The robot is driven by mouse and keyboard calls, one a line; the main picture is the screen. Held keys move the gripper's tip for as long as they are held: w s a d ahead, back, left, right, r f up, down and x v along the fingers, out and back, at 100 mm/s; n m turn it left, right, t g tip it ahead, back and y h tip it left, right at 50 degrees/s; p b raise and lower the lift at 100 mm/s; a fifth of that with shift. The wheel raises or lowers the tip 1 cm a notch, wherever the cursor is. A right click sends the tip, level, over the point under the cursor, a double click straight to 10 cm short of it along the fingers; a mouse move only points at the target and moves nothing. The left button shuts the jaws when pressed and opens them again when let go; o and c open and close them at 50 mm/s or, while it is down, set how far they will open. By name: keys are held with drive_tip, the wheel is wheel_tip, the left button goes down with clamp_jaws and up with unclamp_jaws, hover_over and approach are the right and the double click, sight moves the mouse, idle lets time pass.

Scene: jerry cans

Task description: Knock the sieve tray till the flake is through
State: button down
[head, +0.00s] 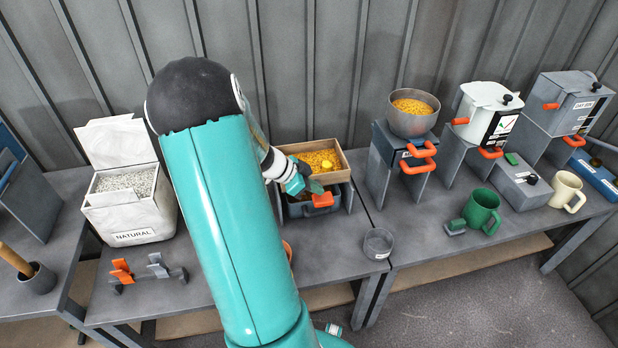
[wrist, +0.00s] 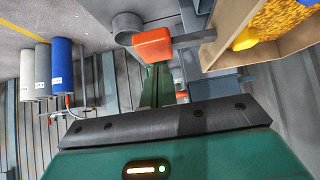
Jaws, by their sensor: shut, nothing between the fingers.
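The sieve tray (head: 342,173) is a light wooden frame holding yellow flake (head: 318,158), on a dark stand at the back of the bench. A yellow knob (head: 326,165) shows inside its near side. In the wrist view the tray's wooden wall (wrist: 226,30) and flake are at the upper right. Below the tray is a dark grey drawer or bin (head: 303,209) with an orange handle (head: 322,199). My gripper (head: 306,184) is shut and empty at the tray's near side, just above the handle. In the wrist view its green fingers (wrist: 159,86) point toward the orange handle (wrist: 152,44); contact is unclear.
A white bin labelled NATURAL (head: 130,210) stands at left. A metal bowl of yellow flake (head: 413,112) sits on a stand at right. A small round grey dish (head: 378,243) is at the front, with a green mug (head: 481,212) farther right. My arm hides the bench middle.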

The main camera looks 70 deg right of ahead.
drive_tip(key=shift+f, duration=0.7)
